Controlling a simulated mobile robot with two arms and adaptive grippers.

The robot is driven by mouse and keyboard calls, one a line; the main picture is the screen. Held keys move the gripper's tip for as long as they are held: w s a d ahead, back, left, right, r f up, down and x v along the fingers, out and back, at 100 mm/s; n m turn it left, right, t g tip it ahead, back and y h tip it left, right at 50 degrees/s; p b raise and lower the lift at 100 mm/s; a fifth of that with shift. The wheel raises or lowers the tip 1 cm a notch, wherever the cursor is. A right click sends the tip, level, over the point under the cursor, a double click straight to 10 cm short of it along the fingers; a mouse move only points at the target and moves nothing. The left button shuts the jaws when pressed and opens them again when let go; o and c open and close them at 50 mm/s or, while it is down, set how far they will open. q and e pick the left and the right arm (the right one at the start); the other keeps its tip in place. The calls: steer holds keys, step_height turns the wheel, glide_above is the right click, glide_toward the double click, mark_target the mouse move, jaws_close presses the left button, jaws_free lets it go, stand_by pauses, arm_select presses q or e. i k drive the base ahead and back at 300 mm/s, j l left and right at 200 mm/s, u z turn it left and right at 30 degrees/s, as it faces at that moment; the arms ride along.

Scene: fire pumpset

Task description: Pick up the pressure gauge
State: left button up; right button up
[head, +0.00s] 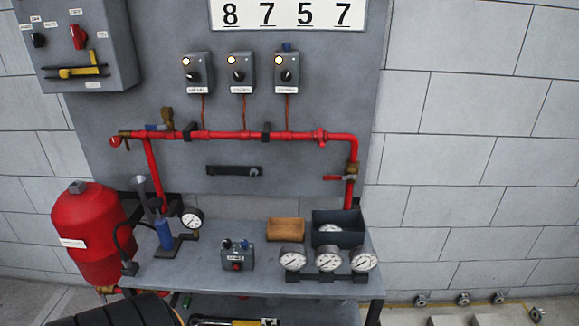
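Several round white-faced pressure gauges are in the head view. Three stand in a row on a dark rack at the bench's front right: a left gauge (292,258), a middle gauge (328,259) and a right gauge (363,260). Another gauge (329,229) shows partly inside a dark open bin (338,238) behind them. One more gauge (192,218) is at the bench's left, beside a blue hand pump (164,233). Which gauge the task means cannot be told. Neither of my grippers is in view.
The grey bench (203,268) also holds a tan box (286,229) and a small control box (237,256). A red tank (88,232) stands left. Red piping (240,135) runs along the panel behind. A dark ribbed shape (115,314) covers the lower left.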

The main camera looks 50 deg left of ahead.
mark_target(293, 258)
steer(key=u, duration=1.45)
